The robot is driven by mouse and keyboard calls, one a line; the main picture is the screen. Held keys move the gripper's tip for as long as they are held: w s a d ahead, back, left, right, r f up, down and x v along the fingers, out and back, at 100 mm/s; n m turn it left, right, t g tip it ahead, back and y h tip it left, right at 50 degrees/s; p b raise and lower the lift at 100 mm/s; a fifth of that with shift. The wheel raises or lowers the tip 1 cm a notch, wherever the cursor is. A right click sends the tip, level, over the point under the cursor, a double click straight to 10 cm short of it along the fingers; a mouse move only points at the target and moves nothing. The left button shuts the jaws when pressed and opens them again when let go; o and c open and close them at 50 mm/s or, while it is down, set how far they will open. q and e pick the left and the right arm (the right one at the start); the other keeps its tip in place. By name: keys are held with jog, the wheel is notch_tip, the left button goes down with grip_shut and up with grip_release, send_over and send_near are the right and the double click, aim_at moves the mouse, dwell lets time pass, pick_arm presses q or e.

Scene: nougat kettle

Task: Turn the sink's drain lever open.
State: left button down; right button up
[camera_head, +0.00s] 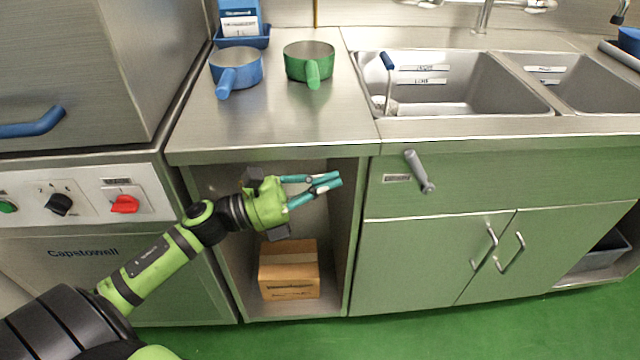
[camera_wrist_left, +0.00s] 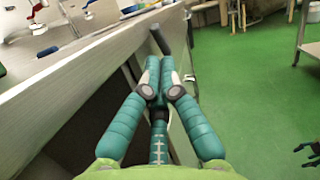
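The drain lever (camera_head: 420,172) is a grey handle on the sink cabinet's front panel, just right of a small label (camera_head: 397,178). It slants down to the right in the head view. In the left wrist view a grey lever (camera_wrist_left: 159,39) shows just beyond the fingertips. My left gripper (camera_head: 332,182) is in front of the open cubby, left of the lever and apart from it. Its teal fingers are together at the tips (camera_wrist_left: 161,72), with nothing seen between them. The sink (camera_head: 520,100) is above the panel.
A blue pan (camera_head: 238,68) and a green pan (camera_head: 309,60) stand on the counter. A blue-handled tool (camera_head: 388,62) leans in the left basin. A cardboard box (camera_head: 289,270) sits in the cubby. Cabinet door handles (camera_head: 487,247) project below the lever. Green floor lies clear in front.

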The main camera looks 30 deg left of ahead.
pick_arm(q)
jog(key=n+t+h+b, duration=0.1)
jog(key=n+t, duration=0.3)
jog(key=n, duration=1.4)
send_near(412, 168)
jog(key=x, duration=0.2)
jog(key=p+x, duration=0.1)
jog(key=x, duration=0.1)
jog(key=p+x, duration=0.1)
jog(key=x, duration=0.2)
jog(key=shift+w+f, duration=0.35)
jog(key=shift+f, duration=0.05)
pick_arm(e)
jog(key=shift+d, duration=0.25)
jog(key=shift+r, duration=0.1)
pick_arm(q)
jog(key=shift+w+d+r+p, duration=0.25)
jog(key=shift+d+r, duration=0.1)
jog(key=shift+r, duration=0.2)
jog(key=shift+w+d+r+p, duration=0.25)
jog(key=shift+d+r, duration=0.1)
jog(key=shift+r, duration=0.2)
jog(key=shift+w+d+r, duration=0.1)
jog(key=shift+w+d, duration=0.05)
jog(key=shift+d, duration=0.05)
pick_arm(e)
jog(key=shift+s+d, duration=0.15)
jog(key=shift+s, duration=0.05)
